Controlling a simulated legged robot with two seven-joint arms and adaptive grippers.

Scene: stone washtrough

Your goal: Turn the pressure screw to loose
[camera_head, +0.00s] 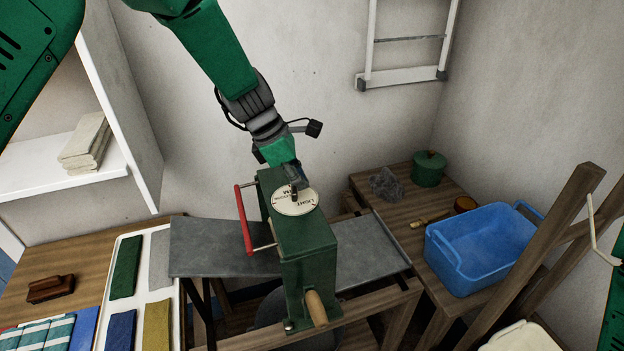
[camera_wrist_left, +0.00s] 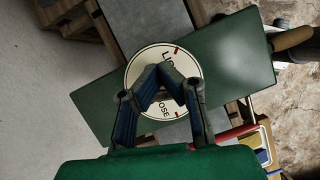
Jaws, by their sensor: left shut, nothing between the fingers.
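The green press box (camera_head: 300,238) stands on a grey slab over a wooden frame. A round cream dial (camera_head: 305,205) with lettering lies on its top. A small dark screw knob (camera_head: 294,196) stands at the dial's middle. My left gripper (camera_head: 297,181) is shut at the knob, with nothing held; whether it touches is unclear. In the left wrist view my closed fingers (camera_wrist_left: 161,82) cover the middle of the dial (camera_wrist_left: 137,72), hiding the knob. "LI" and "OSE" lettering and red marks show around them. My right gripper is not in view.
A red bar handle (camera_head: 240,216) sticks out left of the box; a wooden grip (camera_head: 316,308) is at its front. A blue tub (camera_head: 482,248) and a green pot (camera_head: 429,168) stand on the right bench. Folded cloths (camera_head: 126,266) lie in a white tray at left.

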